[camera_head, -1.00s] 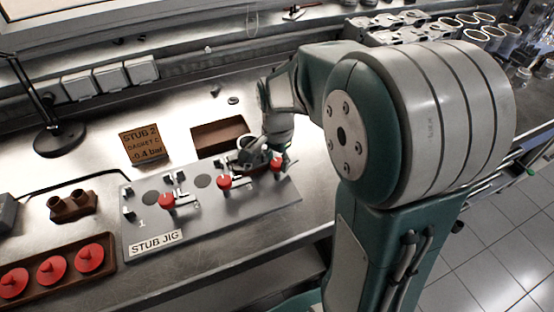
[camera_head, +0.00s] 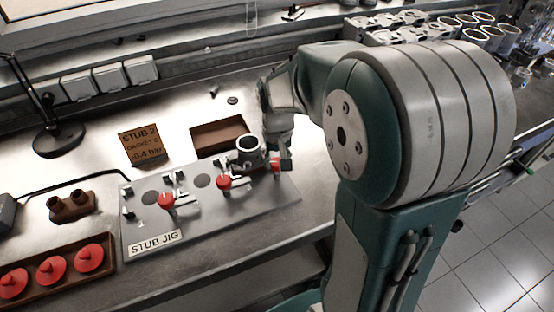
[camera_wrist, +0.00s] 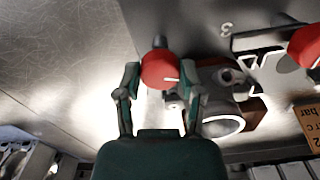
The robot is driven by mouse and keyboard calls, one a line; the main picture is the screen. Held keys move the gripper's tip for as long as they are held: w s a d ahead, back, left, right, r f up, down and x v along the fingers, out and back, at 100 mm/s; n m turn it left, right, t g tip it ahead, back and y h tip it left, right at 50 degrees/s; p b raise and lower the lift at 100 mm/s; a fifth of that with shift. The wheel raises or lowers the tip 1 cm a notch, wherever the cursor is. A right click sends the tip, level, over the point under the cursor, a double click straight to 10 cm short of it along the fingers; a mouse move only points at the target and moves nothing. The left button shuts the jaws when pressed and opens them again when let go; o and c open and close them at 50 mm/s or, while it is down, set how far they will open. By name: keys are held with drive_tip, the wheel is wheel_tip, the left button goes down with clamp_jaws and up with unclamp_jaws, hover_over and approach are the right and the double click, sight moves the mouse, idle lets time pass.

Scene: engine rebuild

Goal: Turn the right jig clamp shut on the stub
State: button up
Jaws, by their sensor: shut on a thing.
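The grey stub jig (camera_head: 215,225) lies on the bench with three red clamp knobs along it. A grey metal stub (camera_head: 248,146) stands at the jig's right end; its round mouth shows in the wrist view (camera_wrist: 222,125). The right clamp's red knob (camera_head: 285,164) is beside the stub, partly covered by my gripper. In the wrist view this knob (camera_wrist: 159,70) sits between the two fingers of my gripper (camera_wrist: 162,76), which is shut on it. The right clamp's arm is mostly hidden, so I cannot tell whether it presses the stub.
The middle knob (camera_head: 223,183) and left knob (camera_head: 166,199) stand along the jig. A brown tray (camera_head: 219,134) and a "STUB 2" sign (camera_head: 143,145) are behind it. A tray of red caps (camera_head: 110,243) and a brown two-post holder (camera_head: 73,206) are at the left.

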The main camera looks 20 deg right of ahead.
sight(276, 161)
drive_tip(key=shift+n, duration=2)
drive_tip(key=o, duration=1.2)
drive_tip(key=shift+w, duration=0.1)
drive_tip(key=shift+c, duration=0.2)
wheel_tip(276, 161, up, 12)
drive_tip(key=shift+f, duration=0.1)
